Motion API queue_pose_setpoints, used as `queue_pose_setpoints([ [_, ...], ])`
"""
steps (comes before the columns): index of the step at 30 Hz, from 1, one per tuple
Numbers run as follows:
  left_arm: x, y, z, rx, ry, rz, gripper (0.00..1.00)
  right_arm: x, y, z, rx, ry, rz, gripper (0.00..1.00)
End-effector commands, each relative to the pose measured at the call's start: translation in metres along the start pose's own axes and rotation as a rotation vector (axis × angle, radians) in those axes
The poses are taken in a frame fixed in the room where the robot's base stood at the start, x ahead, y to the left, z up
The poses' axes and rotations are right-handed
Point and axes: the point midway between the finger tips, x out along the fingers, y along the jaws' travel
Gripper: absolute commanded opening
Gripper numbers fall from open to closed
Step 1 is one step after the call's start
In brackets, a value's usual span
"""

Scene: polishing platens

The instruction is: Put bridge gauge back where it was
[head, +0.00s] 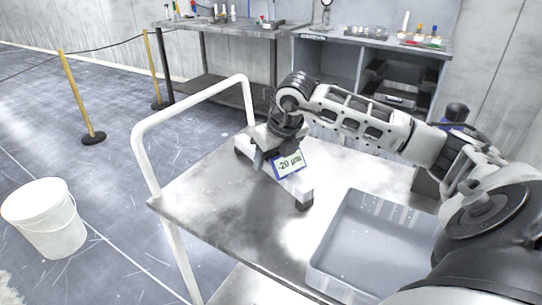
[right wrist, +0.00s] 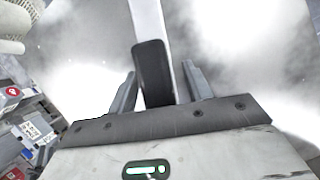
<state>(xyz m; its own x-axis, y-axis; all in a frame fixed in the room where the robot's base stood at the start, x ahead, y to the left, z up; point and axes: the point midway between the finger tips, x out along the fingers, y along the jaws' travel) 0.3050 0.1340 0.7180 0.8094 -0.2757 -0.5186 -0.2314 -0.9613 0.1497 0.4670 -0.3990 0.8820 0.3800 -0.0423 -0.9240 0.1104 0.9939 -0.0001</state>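The bridge gauge is a white bar (head: 297,184) with dark feet and a blue-framed display reading -20 µm. In the head view it stands on the cart's metal top (head: 190,200). My right gripper (head: 268,148) is down at the gauge, just behind the display; its fingertips are hard to make out there. In the right wrist view, its two fingers (right wrist: 160,85) are apart on either side of a black rounded part of the gauge (right wrist: 154,65), with narrow gaps showing. The white bar also shows beyond it (right wrist: 148,18). My left gripper is not in view.
A grey open bin (head: 345,235) stands on the cart right of the gauge. A white rail (head: 140,150) borders the cart's left end. A white bucket (head: 42,215) and barrier posts (head: 80,95) stand on the floor. Benches with small items (head: 235,28) line the back wall.

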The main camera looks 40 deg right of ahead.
Motion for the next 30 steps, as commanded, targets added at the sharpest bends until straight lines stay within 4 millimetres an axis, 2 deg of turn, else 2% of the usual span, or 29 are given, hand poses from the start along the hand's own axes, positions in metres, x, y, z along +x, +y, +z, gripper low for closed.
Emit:
queue_pose_setpoints([
  [8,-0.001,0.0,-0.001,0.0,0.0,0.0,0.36,-0.006,0.0,0.001,0.0,-0.001,-0.001,0.51],
  [11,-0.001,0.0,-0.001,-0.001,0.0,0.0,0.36,-0.02,-0.001,0.002,-0.001,-0.003,-0.001,0.51],
  [21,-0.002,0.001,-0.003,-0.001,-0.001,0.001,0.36,-0.092,-0.001,0.002,-0.001,-0.004,-0.001,0.51],
  [25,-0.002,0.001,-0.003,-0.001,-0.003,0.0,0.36,-0.11,0.0,0.002,0.0,-0.003,0.0,0.51],
  [30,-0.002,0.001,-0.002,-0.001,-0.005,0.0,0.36,-0.121,0.0,0.001,0.0,0.0,0.0,0.51],
])
